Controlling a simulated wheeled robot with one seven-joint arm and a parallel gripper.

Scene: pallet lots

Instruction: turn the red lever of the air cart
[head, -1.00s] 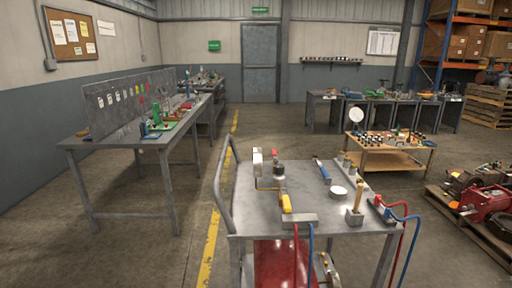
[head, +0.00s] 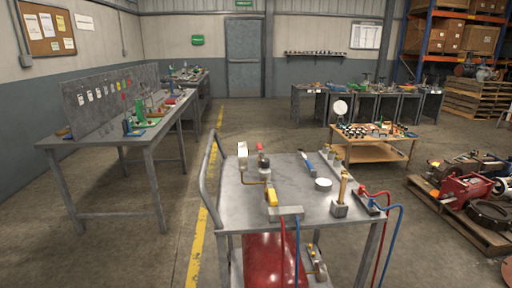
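The air cart (head: 232,205) stands close in front of me, a grey metal cart with a push handle on its left. A small red part (head: 260,147) sits on a dark fitting at the cart's back left; it may be the red lever, but it is too small to tell its position. A yellow handle (head: 272,197) is at the front edge, above a red hose (head: 282,240) and a blue hose (head: 297,245). A red panel or tank (head: 268,262) is below the top. My gripper is not in view.
The cart top also holds a blue-handled tool (head: 308,160), a white round dish (head: 323,184) and a brass post (head: 342,187). A bench (head: 100,143) stands left, a wooden table (head: 365,152) behind right, a pallet (head: 460,222) right. Floor left of the cart is clear.

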